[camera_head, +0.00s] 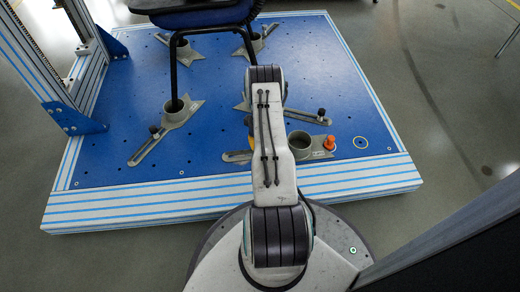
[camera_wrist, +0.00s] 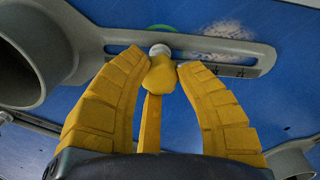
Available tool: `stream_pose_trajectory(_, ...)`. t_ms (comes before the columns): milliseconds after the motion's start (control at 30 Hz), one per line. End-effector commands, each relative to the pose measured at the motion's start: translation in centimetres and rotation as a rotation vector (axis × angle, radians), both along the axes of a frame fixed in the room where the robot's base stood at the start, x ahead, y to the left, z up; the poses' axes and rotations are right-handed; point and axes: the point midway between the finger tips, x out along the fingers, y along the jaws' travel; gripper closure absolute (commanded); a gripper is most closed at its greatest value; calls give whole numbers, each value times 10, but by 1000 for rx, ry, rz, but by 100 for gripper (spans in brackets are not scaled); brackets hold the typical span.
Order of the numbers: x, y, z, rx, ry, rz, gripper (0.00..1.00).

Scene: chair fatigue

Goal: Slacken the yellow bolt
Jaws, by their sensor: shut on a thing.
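The yellow bolt (camera_wrist: 158,76) is in the upper middle of the wrist view, with a rounded yellow head and a pale round end against the slot of a grey bracket (camera_wrist: 230,53). My gripper (camera_wrist: 161,60) has yellow ribbed fingers, one on each side of the bolt head, and is shut on it. A narrow yellow strip runs below the head towards my palm; I cannot tell which part it belongs to. In the head view my arm hides most of the gripper and bolt. Part of the slotted bracket (camera_head: 236,156) shows left of my arm.
An orange bolt (camera_head: 329,143) stands on a bracket by a round grey cup (camera_head: 300,143), right of my arm. Black-knobbed bolts (camera_head: 321,112) (camera_head: 154,130) sit on other brackets. A chair (camera_head: 207,17) stands on the blue platform (camera_head: 215,95). A frame post (camera_head: 35,60) rises at left.

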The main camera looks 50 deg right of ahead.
Motion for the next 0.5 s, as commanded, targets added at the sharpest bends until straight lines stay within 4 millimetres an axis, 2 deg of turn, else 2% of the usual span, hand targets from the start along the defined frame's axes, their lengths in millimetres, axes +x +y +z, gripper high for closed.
stream_pose_trajectory(133,-1,0,-1,0,1,50,100)
stream_pose_trajectory(500,-1,0,-1,2,0,331,100)
